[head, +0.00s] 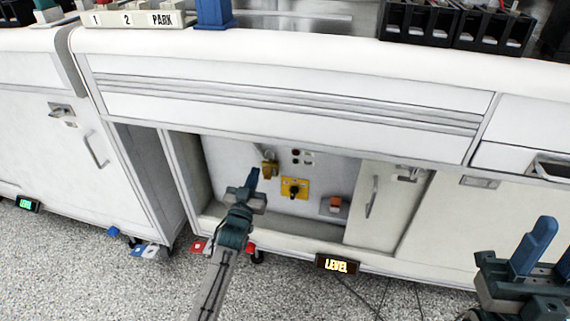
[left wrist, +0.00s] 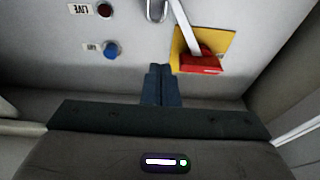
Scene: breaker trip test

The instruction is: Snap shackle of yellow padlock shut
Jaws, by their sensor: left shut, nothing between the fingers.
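The yellow padlock (head: 269,167) hangs on the back wall of the open cabinet bay in the head view. Its shackle is too small there to tell open from shut. My left gripper (head: 252,178) reaches into the bay just below and left of the padlock. Its blue fingers (left wrist: 162,84) are together and hold nothing in the left wrist view. A grey metal loop (left wrist: 157,10) is cut off at the top of that view; I cannot tell if it is the shackle. My right gripper (head: 533,250) is at the lower right, outside the bay, and looks empty.
A yellow plate (head: 303,184) with a dark switch is right of the padlock. An orange-red piece (head: 335,203) is further right. In the left wrist view, a red handle (left wrist: 201,65) and a blue button (left wrist: 111,49) show near the fingers. A cabinet door (head: 375,205) bounds the bay's right.

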